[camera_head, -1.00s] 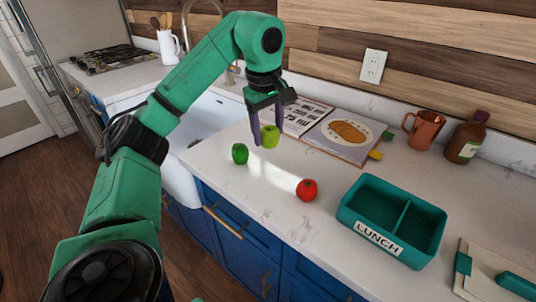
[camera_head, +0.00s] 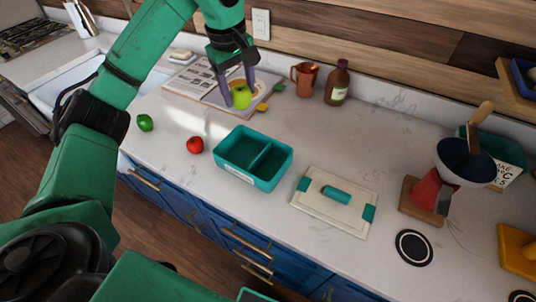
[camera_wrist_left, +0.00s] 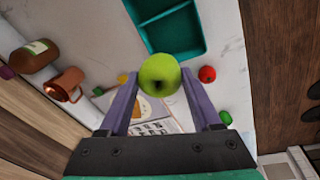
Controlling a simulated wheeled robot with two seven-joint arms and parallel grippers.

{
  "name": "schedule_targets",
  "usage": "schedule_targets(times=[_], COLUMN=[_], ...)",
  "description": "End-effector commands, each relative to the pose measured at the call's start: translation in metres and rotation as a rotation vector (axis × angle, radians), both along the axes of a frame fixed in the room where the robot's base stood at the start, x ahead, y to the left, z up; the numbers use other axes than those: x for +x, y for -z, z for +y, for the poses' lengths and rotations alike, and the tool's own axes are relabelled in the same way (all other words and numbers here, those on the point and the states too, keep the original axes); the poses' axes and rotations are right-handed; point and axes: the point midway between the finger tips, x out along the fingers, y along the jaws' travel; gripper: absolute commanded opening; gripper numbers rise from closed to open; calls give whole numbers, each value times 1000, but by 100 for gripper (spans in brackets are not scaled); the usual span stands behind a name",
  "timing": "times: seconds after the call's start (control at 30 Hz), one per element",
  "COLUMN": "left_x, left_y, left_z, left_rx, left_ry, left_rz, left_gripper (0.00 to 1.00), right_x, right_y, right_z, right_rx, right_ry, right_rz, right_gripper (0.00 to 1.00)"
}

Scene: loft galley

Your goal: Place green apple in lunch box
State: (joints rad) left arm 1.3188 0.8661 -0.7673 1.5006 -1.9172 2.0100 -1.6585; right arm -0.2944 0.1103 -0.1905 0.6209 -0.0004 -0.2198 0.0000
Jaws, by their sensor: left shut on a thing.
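A yellow-green apple (camera_head: 240,96) is held between the purple fingers of my left gripper (camera_head: 236,90), above the open cookbook. The left wrist view shows the apple (camera_wrist_left: 160,72) between the two fingertips (camera_wrist_left: 162,88). The teal lunch box (camera_head: 276,178) stands open on the counter, in front of and a little right of the gripper, with a divider and two empty compartments. The lunch box (camera_wrist_left: 222,30) shows partly beyond the apple in the left wrist view. Its lid (camera_head: 335,201), white with a teal handle, lies to its right. My right gripper is not in view.
A red tomato-like item (camera_head: 195,145) and a green pepper-like item (camera_head: 145,122) lie left of the lunch box. The cookbook (camera_head: 190,82), a copper mug (camera_head: 304,78) and a brown bottle (camera_head: 337,83) are at the back. A red-based kitchen item (camera_head: 430,190) stands at right.

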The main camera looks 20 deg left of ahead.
Motion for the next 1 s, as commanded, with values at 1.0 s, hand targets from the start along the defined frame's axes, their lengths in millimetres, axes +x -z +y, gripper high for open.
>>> schedule_targets(times=[1.0], left_x=[0], left_y=[201], left_z=[2], left_rx=[-3], left_ry=[5], left_rz=[-1], left_gripper=[8], right_x=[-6], right_y=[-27], right_z=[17], right_rx=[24], right_ry=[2], right_rz=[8], right_gripper=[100])
